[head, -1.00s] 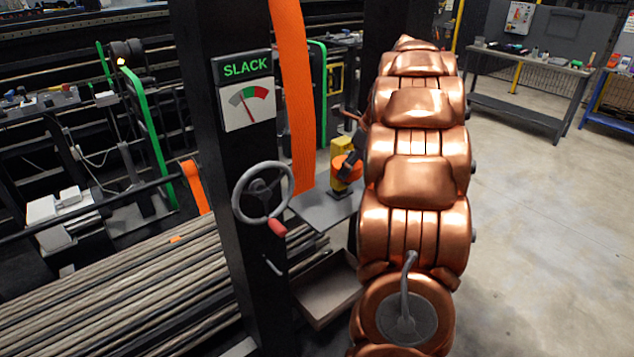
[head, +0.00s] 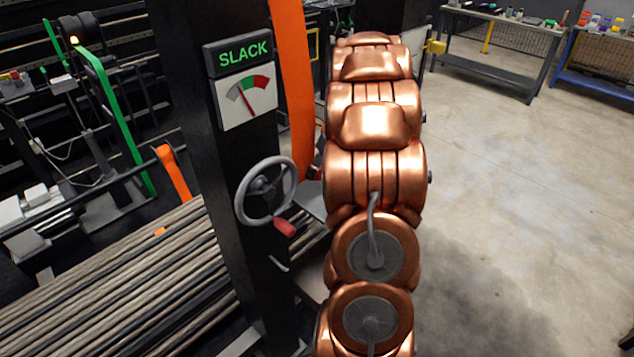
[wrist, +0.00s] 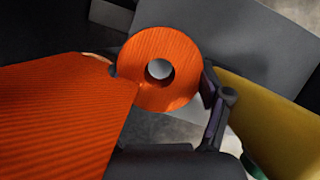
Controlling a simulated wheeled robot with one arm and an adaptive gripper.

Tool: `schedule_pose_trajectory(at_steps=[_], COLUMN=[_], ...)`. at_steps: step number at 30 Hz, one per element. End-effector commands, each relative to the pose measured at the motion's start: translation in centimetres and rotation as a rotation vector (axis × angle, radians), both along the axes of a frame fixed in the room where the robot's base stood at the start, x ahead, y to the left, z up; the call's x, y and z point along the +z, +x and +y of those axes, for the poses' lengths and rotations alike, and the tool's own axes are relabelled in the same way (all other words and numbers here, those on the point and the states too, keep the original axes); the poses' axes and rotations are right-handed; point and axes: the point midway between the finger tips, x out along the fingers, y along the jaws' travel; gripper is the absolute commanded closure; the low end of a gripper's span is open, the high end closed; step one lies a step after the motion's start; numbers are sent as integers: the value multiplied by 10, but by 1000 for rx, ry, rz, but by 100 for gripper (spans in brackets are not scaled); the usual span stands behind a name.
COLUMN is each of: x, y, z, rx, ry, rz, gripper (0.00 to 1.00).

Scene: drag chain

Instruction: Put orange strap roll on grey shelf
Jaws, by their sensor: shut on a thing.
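The orange strap roll (wrist: 160,45) shows in the wrist view as a round coil with a hole in its middle. My gripper (wrist: 160,80) is shut on it, with a dark jointed finger along its right side and the other finger mostly hidden at its left. In the head view my copper arm covers the roll and nearly all of the gripper. A grey plate, seemingly the grey shelf (head: 311,198), shows partly beside the arm, behind the handwheel. A flat grey surface (wrist: 250,45) lies behind the roll in the wrist view; I cannot tell whether they touch.
A wide orange strap (head: 293,80) hangs beside the black post (head: 190,110); a broad orange band (wrist: 60,115) fills the wrist view's left. A handwheel (head: 266,190) juts from the post under the SLACK gauge (head: 246,85). A yellow part (wrist: 275,115) is close right. Open floor lies right.

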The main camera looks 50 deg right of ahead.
Motion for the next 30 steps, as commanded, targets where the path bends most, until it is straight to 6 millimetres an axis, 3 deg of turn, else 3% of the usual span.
schedule_pose_trajectory(at_steps=[6, 14, 21, 30], x=[-34, -49, -78, -80], y=[-1, 0, -1, 0], z=[0, 0, -1, -1], rx=[-1, -3, -3, -2], ry=[2, 1, 0, -2], rz=[1, -1, 1, -1], gripper=[64, 64, 64, 64])
